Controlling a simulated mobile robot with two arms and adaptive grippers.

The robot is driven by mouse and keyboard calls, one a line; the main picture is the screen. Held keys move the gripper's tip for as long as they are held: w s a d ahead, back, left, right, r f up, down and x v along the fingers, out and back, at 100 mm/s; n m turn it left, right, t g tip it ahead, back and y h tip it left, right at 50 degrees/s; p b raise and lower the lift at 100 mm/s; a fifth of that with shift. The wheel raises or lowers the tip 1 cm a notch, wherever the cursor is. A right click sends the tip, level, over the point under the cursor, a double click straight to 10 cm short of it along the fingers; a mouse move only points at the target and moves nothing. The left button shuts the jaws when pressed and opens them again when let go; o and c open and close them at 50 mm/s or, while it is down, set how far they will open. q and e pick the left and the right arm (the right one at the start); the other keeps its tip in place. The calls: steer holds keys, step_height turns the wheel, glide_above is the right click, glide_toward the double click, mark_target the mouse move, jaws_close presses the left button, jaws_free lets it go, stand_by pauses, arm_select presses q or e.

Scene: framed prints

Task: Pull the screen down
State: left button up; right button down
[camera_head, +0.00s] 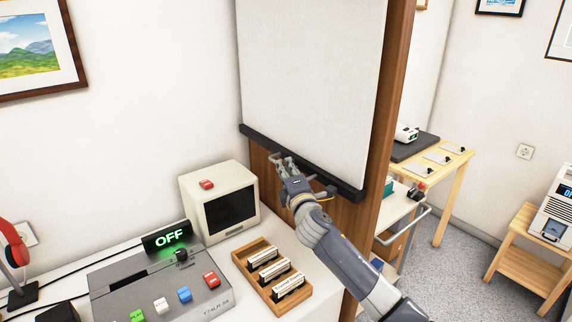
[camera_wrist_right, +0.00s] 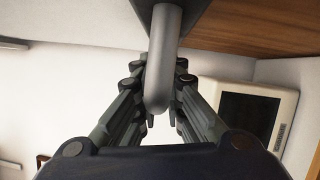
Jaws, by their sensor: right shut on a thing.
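The white projection screen (camera_head: 312,75) hangs partly unrolled in front of a brown wooden panel (camera_head: 387,110). A black bar (camera_head: 342,186) runs along its lower edge. My right gripper (camera_head: 281,161) is at the middle of this bar. In the right wrist view, a grey rounded handle (camera_wrist_right: 163,70) comes down from the dark bar (camera_wrist_right: 172,8) between the fingers of the right gripper (camera_wrist_right: 162,115), which is shut on it. The fingers hide part of the handle in the head view. My left gripper is in neither view.
Below on the white table (camera_head: 62,283) stand a small monitor (camera_head: 190,200), a grey control box (camera_head: 125,292) with an OFF sign (camera_head: 166,237), and a wooden tray (camera_head: 240,262) of slides. A cart (camera_head: 397,216) stands right of the panel.

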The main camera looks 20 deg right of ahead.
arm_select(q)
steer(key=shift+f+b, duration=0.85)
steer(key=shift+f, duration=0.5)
arm_select(e)
steer(key=shift+f, duration=1.7)
steer(key=c, duration=1.7)
jaws_free()
steer(key=shift+r, duration=0.1)
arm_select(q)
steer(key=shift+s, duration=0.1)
arm_select(e)
steer(key=shift+s, duration=0.15)
steer(key=s, duration=0.8)
steer(key=s+f, duration=0.1)
steer(key=s, duration=0.2)
steer(key=shift+s+a, duration=0.25)
steer(key=shift+s, duration=0.15)
